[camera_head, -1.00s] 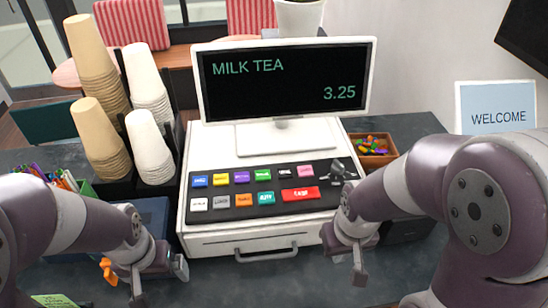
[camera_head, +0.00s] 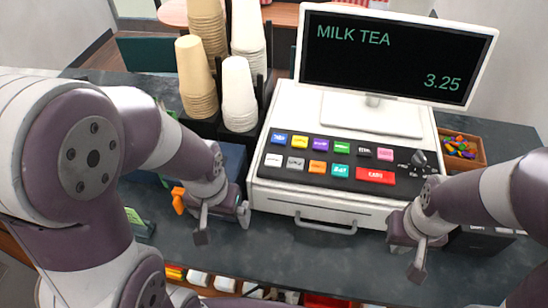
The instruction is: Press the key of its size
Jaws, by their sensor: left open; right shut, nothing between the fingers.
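The cash register (camera_head: 300,200) stands on the dark counter with a black key panel (camera_head: 335,187) of colored keys. The back row has blue, yellow, purple, green, black and pink keys; the front row has white, grey, orange, teal and a wide red key (camera_head: 375,176). Their labels are too small to read surely. The screen (camera_head: 385,55) reads MILK TEA 3.25. My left gripper (camera_head: 224,227) is open and empty, low in front of the register's left side. My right gripper (camera_head: 418,262) is shut and empty, in front of the register's right corner. Neither touches a key.
Stacks of tan cups (camera_head: 196,75) and white cups (camera_head: 239,92) stand in a black holder left of the register. A wooden box of colorful pieces (camera_head: 462,148) sits to the right. The counter (camera_head: 310,255) before the register is clear.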

